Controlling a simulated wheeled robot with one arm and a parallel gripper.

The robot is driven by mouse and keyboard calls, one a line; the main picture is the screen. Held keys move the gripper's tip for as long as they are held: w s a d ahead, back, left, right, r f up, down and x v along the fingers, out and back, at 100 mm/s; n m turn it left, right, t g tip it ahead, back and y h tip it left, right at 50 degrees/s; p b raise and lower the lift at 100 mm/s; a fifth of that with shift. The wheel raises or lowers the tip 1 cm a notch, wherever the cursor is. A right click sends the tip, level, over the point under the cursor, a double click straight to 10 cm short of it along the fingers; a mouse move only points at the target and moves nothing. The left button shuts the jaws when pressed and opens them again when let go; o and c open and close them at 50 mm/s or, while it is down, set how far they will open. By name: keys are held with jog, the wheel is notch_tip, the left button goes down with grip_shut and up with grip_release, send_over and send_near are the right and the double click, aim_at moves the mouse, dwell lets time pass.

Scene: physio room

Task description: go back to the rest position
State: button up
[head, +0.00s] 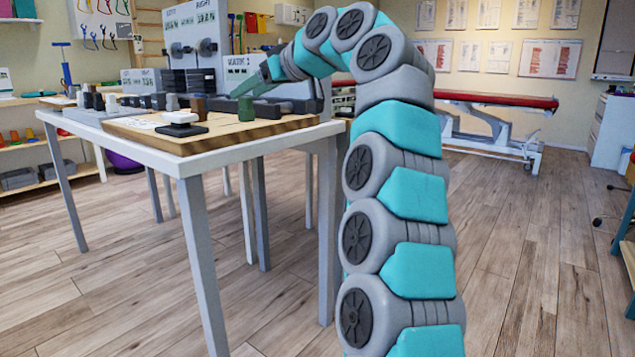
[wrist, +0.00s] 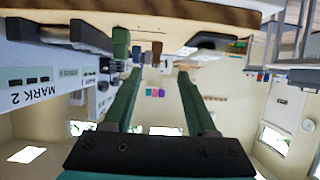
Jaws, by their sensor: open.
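My gripper (head: 246,86) is at the end of my teal and grey arm, which arches over the right end of the table (head: 262,146). Its dark green fingers point left, low above the wooden board (head: 165,139) on the table. In the wrist view, the two fingers of my gripper (wrist: 160,74) are spread apart with nothing between them. That view is upside down, with the board's edge (wrist: 200,12) along the top. A green cylinder (head: 246,109) stands on the board just below the fingers; it also shows in the wrist view (wrist: 121,42).
A black and white block (head: 181,124), a brown piece (head: 198,107) and several dark weights share the tabletop. Labelled grey panels stand behind. A red-topped treatment bed (head: 497,100) is at the back right. The wooden floor (head: 520,230) right of my arm is clear.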

jog(key=s+d+f+m+g+h, duration=0.35)
jog(key=s+d+f, duration=0.55)
jog(key=s+f, duration=0.65)
jog(key=s+d+f+m+g+h, duration=0.35)
jog(key=s+d+f, duration=0.65)
jog(key=s+f, duration=0.6)
jog(key=s+d+f+m+g+h, duration=0.35)
jog(key=s+d+f, duration=0.55)
jog(key=s+f, duration=0.65)
notch_tip(320, 180, up, 14)
jog(key=s+p, duration=0.1)
jog(key=p, duration=1.1)
jog(key=shift+s+d+r, duration=0.15)
jog(key=shift+s+d, duration=0.05)
jog(key=shift+s, duration=0.2)
jog(key=shift+t, duration=0.25)
jog(key=shift+c, duration=0.4)
